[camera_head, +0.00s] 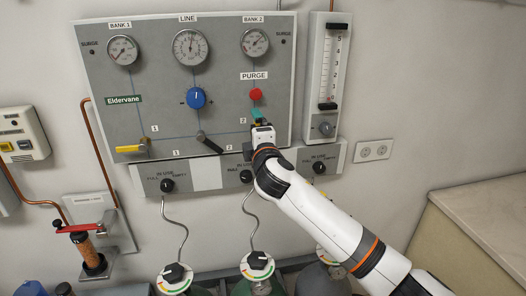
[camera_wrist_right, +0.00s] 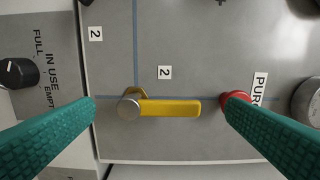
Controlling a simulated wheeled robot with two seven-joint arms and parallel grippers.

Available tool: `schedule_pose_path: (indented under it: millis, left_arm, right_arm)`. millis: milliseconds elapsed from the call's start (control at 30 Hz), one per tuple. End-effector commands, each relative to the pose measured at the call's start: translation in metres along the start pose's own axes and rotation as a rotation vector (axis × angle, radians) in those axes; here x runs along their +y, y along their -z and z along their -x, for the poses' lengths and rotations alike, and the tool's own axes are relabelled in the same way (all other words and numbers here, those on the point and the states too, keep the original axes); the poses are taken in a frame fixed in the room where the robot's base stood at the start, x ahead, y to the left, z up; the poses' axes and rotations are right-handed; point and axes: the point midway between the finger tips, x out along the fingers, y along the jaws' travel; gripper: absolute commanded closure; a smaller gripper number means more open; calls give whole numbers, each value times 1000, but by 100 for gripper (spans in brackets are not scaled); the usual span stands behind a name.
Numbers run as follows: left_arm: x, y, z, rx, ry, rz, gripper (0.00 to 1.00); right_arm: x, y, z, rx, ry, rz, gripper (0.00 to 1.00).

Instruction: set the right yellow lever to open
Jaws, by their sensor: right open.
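The right yellow lever (camera_wrist_right: 172,108) shows in the right wrist view, with a round silver pivot at its left end. Its handle points along the blue panel line toward the red purge button (camera_wrist_right: 236,100), which sits above the lever on the panel in the head view (camera_head: 255,94). My right gripper (camera_wrist_right: 160,106) is open, its teal fingers spread beyond both ends of the lever with visible gaps. In the head view my right gripper (camera_head: 258,116) is in front of the panel and hides this lever. The left yellow lever (camera_head: 133,148) lies nearly horizontal. My left gripper is not in view.
The grey panel (camera_head: 150,85) carries gauges, a blue knob (camera_head: 196,98) and a black-handled lever (camera_head: 209,143). A lower strip (camera_head: 205,175) has black knobs. A flowmeter (camera_head: 327,75) stands to the right. Gas bottles (camera_head: 262,287) are below; a counter (camera_head: 480,220) is at right.

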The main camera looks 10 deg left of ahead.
Motion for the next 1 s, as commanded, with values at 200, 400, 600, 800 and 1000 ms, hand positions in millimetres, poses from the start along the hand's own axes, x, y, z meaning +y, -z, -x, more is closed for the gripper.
schedule_pose_path:
  millis: [200,400,600,800,1000]
  left_arm:
    - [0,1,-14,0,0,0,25]
    - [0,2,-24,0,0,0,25]
    - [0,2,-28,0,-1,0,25]
    - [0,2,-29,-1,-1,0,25]
    - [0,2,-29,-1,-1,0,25]
  right_arm:
    - [3,0,37,-2,1,0,5]
    - [2,0,68,-2,2,1,5]
    - [1,0,88,-1,1,1,5]
    - [0,0,93,0,0,2,5]
    - [0,0,93,0,0,2,5]
